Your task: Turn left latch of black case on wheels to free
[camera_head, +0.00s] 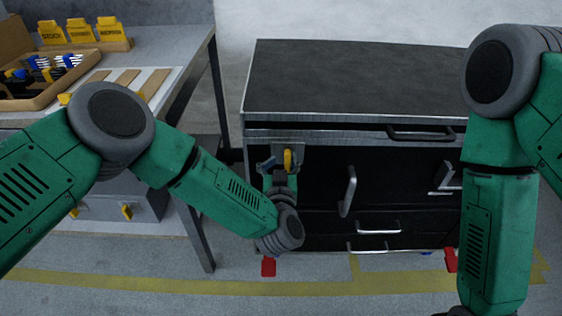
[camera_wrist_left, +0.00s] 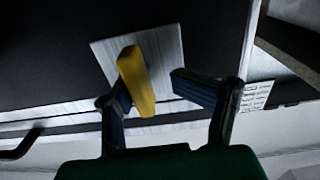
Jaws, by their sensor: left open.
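The black case (camera_head: 350,80) stands ahead, with a dark top and metal edging. Its left latch (camera_head: 289,160) is a yellow handle on a metal plate at the front's upper left. In the left wrist view the yellow latch (camera_wrist_left: 137,78) sits tilted over the pale square plate (camera_wrist_left: 168,48). My left gripper (camera_head: 276,163) is open at the latch. In the wrist view the latch lies between my left gripper's fingers (camera_wrist_left: 149,90), close to the left finger and apart from the right one. Whether it touches is unclear. My right gripper is out of view.
The case front has several metal handles, including an upright one (camera_head: 348,191) right of the latch and a dark top one (camera_head: 420,132). A workbench (camera_head: 190,55) with a wooden tray (camera_head: 50,92) stands at the left. Red wheel pedals (camera_head: 268,266) show at floor level.

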